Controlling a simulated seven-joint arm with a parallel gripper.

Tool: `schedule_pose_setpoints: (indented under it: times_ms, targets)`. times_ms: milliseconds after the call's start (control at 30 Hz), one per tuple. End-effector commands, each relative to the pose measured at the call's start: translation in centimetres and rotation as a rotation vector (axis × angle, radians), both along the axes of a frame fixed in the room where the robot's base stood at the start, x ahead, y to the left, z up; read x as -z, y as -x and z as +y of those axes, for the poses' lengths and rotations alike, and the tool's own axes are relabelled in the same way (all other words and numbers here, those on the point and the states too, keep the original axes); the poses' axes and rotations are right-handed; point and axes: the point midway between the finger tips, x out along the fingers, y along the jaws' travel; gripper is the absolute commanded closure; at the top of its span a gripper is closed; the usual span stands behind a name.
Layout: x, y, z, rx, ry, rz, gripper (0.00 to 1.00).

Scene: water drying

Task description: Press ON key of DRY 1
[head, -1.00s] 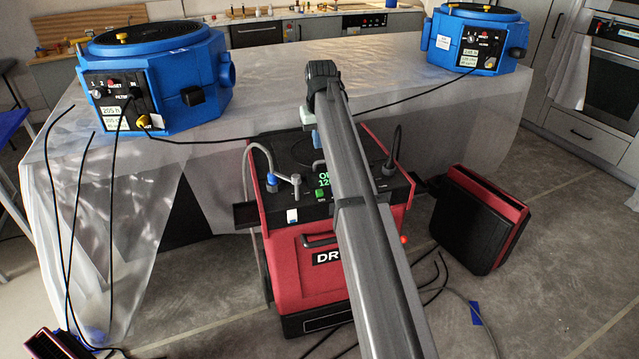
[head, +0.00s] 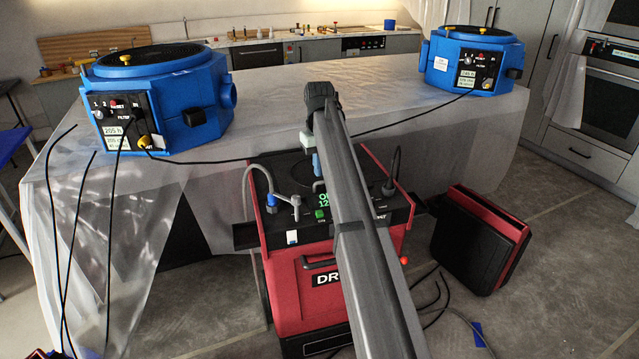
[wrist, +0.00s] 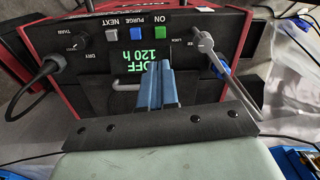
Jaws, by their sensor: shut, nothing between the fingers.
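The red and black dryer (head: 318,277), its front label partly hidden by my arm and reading "DR", stands upright before the covered table. Its top panel has a lit green display (wrist: 146,59) that reads "OFF 120 h" in the wrist view. The green ON key (wrist: 159,31) lies beside a blue PURGE key (wrist: 136,32) and a grey NEXT key (wrist: 112,35). The green key also shows in the head view (head: 320,214). My gripper (wrist: 158,68) has its blue fingers shut and empty. It points at the panel near the display, apart from the green key in the picture; its exact height is unclear.
A grey lever (head: 287,200) and a black cable plug (head: 391,180) rise from the panel's sides. Two blue machines (head: 205,100) (head: 482,62) stand on the plastic-covered table (head: 300,92). A red and black case (head: 470,240) leans right of the dryer. Cables lie on the floor.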

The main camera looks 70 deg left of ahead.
Motion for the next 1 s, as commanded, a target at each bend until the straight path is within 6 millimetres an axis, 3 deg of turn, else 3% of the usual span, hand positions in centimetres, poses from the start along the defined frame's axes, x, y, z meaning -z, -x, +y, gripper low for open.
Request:
schedule_pose_setpoints:
  times_ms: [600, 800, 1000]
  targets:
    - [10.1, 0.0, -0.1, 0.000, 0.001, 0.000, 1.00]
    - [12.3, 0.0, 0.0, 0.000, 0.001, 0.000, 1.00]
    - [13.1, 0.0, 0.0, 0.000, -0.001, 0.000, 1.00]
